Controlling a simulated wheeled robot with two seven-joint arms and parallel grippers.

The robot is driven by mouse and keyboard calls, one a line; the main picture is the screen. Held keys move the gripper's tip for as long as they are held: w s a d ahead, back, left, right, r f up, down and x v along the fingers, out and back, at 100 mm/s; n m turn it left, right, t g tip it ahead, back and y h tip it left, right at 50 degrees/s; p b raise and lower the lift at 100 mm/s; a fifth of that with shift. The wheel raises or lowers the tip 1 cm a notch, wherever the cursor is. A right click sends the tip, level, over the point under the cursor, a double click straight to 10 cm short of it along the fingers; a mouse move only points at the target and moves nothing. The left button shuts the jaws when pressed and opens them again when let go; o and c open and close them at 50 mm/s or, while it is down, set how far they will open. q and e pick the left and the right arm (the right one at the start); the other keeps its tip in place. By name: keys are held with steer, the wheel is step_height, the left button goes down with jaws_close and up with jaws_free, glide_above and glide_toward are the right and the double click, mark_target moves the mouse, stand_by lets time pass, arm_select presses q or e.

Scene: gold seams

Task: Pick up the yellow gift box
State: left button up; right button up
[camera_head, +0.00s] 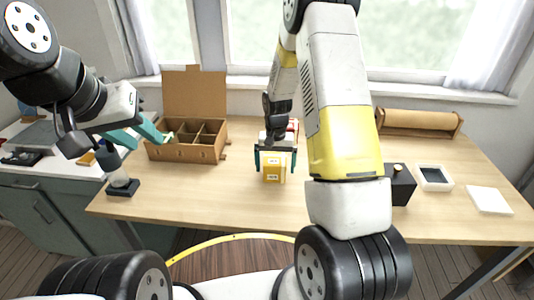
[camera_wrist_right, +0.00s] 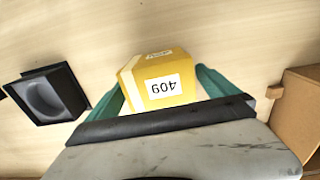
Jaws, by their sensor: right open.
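The yellow gift box (camera_head: 273,172) stands on the wooden table near the middle, with white labels on it. In the right wrist view the yellow box (camera_wrist_right: 160,84) shows a label reading 409, upside down. My right gripper (camera_head: 275,160) is over the box with its teal fingers apart, one on each side. In the right wrist view the open fingers of my right gripper (camera_wrist_right: 160,84) flank the box; I cannot tell whether they touch it. My left gripper (camera_head: 136,134) is at the left, in front of the divided cardboard box, with its teal fingers spread and nothing seen between them.
The divided cardboard box (camera_head: 184,153) stands at the table's back left. A dark stand (camera_head: 122,188) is at the left edge. A black box (camera_head: 400,184), a dark-topped tray (camera_head: 435,178) and a white pad (camera_head: 489,200) lie at right. The front table is clear.

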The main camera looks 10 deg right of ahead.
steer(key=shift+f, duration=0.7)
steer(key=c, duration=1.7)
steer(key=shift+c, duration=0.2)
steer(key=shift+r, duration=0.2)
